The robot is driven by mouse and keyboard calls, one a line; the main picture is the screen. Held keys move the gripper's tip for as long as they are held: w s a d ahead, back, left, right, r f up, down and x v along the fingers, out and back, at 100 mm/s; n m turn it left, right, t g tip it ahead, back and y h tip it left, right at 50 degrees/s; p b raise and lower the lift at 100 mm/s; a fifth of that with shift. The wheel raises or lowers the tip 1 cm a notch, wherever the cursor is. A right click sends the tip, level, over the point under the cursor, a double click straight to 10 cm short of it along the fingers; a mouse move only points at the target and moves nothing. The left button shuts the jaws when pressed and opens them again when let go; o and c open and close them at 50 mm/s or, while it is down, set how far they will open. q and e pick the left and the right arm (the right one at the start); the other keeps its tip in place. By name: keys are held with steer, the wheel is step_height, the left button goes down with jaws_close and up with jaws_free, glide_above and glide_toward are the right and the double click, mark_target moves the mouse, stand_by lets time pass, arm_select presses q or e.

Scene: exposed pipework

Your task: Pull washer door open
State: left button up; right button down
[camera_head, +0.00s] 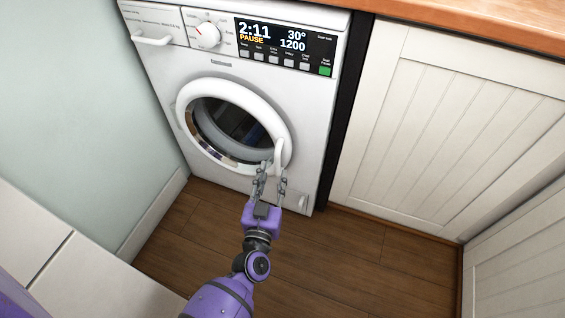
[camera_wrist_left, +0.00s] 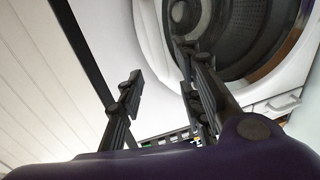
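The washer door (camera_head: 267,110) is a round white ring with a dark window in the front of the white washing machine (camera_head: 165,60). It sits against or very near the front panel; I cannot tell if there is a small gap. Its white handle (camera_head: 279,153) is on the lower right of the ring. My left gripper (camera_head: 271,172) is at the handle's lower end, with its two fingers apart. Contact with the handle cannot be made out. In the left wrist view the fingers (camera_wrist_left: 158,72) are spread, with white surface between them and the door window (camera_wrist_left: 225,40) at right. My right gripper is not in view.
The washer's display (camera_head: 285,43) reads PAUSE. A white panelled cabinet (camera_head: 440,120) stands to the right, under a wooden worktop (camera_head: 480,18). A pale wall (camera_head: 70,110) is close on the left. The brown wooden floor (camera_head: 345,255) in front is clear.

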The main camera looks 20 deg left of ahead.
mark_target(277, 162)
arm_select(q)
steer(key=w, duration=0.2)
steer(key=w+b, duration=0.1)
steer(key=w, duration=0.1)
steer(key=w+a, duration=0.1)
steer(key=w, duration=0.2)
steer(key=shift+a, duration=0.1)
steer(key=shift+c, duration=0.5)
jaws_close()
